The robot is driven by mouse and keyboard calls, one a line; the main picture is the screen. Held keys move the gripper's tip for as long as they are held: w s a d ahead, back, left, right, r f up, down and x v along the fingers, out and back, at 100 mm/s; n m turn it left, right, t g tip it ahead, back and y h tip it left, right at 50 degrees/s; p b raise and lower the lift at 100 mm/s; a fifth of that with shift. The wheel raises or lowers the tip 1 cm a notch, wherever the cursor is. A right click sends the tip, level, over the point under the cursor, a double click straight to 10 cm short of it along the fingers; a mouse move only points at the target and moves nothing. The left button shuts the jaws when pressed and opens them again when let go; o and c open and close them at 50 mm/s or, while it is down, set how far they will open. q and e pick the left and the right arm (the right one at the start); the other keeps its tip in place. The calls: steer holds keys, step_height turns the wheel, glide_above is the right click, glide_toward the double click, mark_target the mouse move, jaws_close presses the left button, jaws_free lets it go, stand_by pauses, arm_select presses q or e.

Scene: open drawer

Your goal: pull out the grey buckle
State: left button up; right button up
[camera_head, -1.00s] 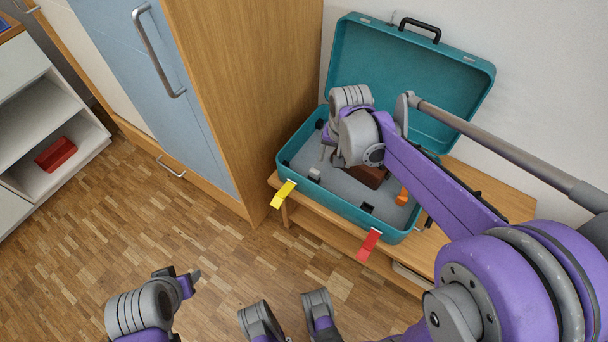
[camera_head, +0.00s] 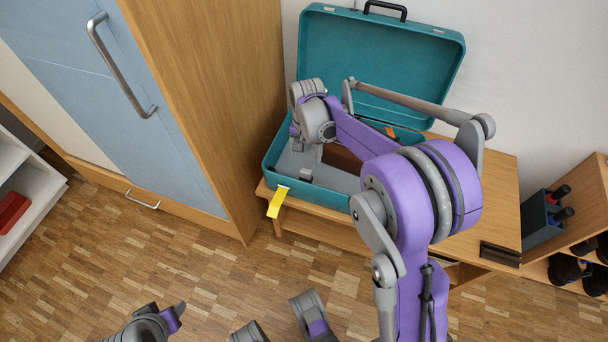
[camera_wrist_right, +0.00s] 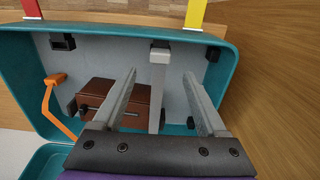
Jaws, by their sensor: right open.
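The teal suitcase (camera_head: 383,60) stands open on a wooden bench, with a grey lining. The grey buckle (camera_wrist_right: 160,55) is an upright-looking grey bar near the suitcase's front wall in the right wrist view. My right gripper (camera_wrist_right: 160,76) is open, with one finger on each side of the buckle and gaps showing on both sides. In the head view my right gripper (camera_head: 302,163) reaches down into the suitcase and partly hides the buckle. My left arm's end (camera_head: 160,323) shows at the bottom left; its finger opening is unclear.
Inside the suitcase are a brown box (camera_wrist_right: 105,98) and an orange hook-like piece (camera_wrist_right: 50,103). A yellow tab (camera_head: 278,202) and a red tab (camera_wrist_right: 31,8) hang at the front rim. A wooden cabinet (camera_head: 215,90) stands close on the left. Open floor lies in front.

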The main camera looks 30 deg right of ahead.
mark_target(306, 170)
steer(key=shift+f+b, duration=2.8)
steer(key=shift+f, duration=1.75)
jaws_close()
steer(key=shift+r, duration=0.25)
steer(key=shift+r+p, duration=2)
steer(key=shift+r, duration=0.85)
